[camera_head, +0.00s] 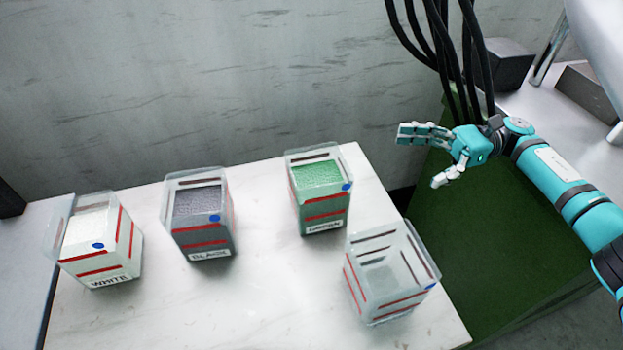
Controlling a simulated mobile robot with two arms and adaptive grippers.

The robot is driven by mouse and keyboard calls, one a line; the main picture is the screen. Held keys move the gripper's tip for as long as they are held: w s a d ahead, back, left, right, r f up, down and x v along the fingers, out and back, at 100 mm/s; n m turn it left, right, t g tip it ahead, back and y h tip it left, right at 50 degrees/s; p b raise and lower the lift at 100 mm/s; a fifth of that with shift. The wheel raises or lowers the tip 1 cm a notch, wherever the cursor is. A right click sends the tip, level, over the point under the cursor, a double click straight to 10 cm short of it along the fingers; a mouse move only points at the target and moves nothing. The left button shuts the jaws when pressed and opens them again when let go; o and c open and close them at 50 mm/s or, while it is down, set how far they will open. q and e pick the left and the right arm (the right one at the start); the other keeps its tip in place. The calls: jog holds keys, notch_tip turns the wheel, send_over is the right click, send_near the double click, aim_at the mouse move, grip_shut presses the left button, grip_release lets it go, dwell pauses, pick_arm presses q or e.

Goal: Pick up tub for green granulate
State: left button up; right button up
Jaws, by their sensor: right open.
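The tub for green granulate (322,208) stands upright near the back right of the white table. It is clear, filled with green granulate, with red stripes, a blue dot and a "GREEN" label on its front. My right gripper (425,160) is a teal and white hand to the right of the tub, beyond the table's right edge. It is open and empty, clearly apart from the tub. My left gripper is not in view.
An empty clear tub (385,300) stands in front and right of the green one. A black-granulate tub (202,238) and a white-granulate tub (100,262) stand left. A green cabinet (480,240) and black cables (455,60) are at right. The table front (240,315) is clear.

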aim_at(344, 172)
jog(key=p+x, duration=0.2)
jog(key=x, duration=0.9)
jog(key=shift+s+a, duration=0.25)
jog(key=shift+a, duration=0.1)
jog(key=shift+p+x, duration=0.8)
jog(key=shift+x, duration=1.95)
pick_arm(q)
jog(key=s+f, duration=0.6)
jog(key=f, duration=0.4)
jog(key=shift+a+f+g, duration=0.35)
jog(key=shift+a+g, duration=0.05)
pick_arm(e)
jog(key=c, duration=1.4)
